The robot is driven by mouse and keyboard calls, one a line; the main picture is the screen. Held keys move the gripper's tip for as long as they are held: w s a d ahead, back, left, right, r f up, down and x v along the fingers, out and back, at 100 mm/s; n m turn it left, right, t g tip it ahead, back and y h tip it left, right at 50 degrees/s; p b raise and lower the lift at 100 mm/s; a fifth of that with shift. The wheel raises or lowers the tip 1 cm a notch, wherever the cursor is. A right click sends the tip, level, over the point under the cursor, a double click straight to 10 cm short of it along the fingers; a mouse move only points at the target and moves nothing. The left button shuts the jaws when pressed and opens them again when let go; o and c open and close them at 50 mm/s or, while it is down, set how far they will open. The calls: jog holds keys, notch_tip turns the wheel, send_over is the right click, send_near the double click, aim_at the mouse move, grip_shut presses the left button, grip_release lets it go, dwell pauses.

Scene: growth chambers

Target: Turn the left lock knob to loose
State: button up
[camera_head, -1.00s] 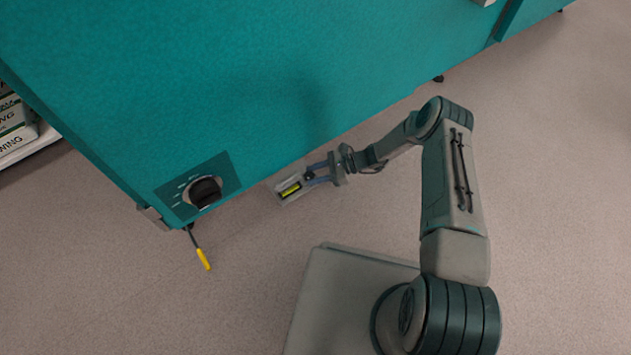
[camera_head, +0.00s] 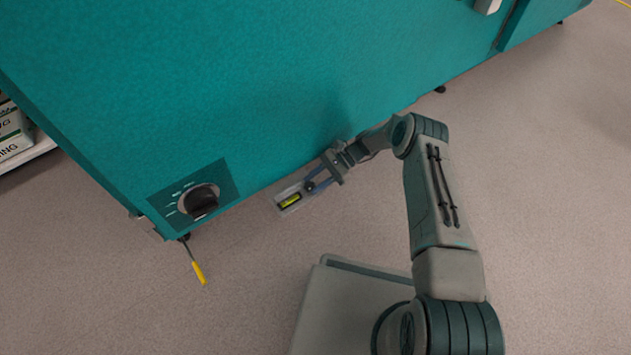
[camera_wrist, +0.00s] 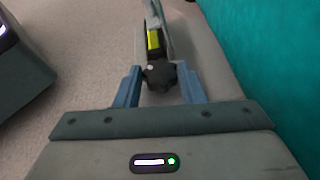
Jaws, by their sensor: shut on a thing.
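A small black lobed lock knob (camera_wrist: 158,76) sits on a narrow grey plate (camera_head: 280,197) low beside the teal cabinet's bottom edge. The knob also shows in the head view (camera_head: 309,187). My gripper (camera_wrist: 160,72) has one blue finger on each side of the knob and is shut on it. In the head view my gripper (camera_head: 312,186) reaches down-left to the plate. A yellow level vial (camera_wrist: 153,40) lies on the plate just beyond the knob. The pictures do not show whether the knob is tight or loose.
The teal cabinet (camera_head: 230,90) rises close beside my gripper. A large black dial (camera_head: 201,201) is on its panel at left. A yellow-tipped lever (camera_head: 198,272) sticks out below the cabinet corner. The floor (camera_head: 560,200) at right is clear.

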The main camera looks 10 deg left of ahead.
jog(key=o, duration=1)
jog(key=v, duration=1.3)
jog(key=shift+w+d+p, duration=0.25)
jog(key=shift+d+p, duration=0.05)
jog(key=shift+p, duration=0.15)
jog(key=shift+r, duration=0.1)
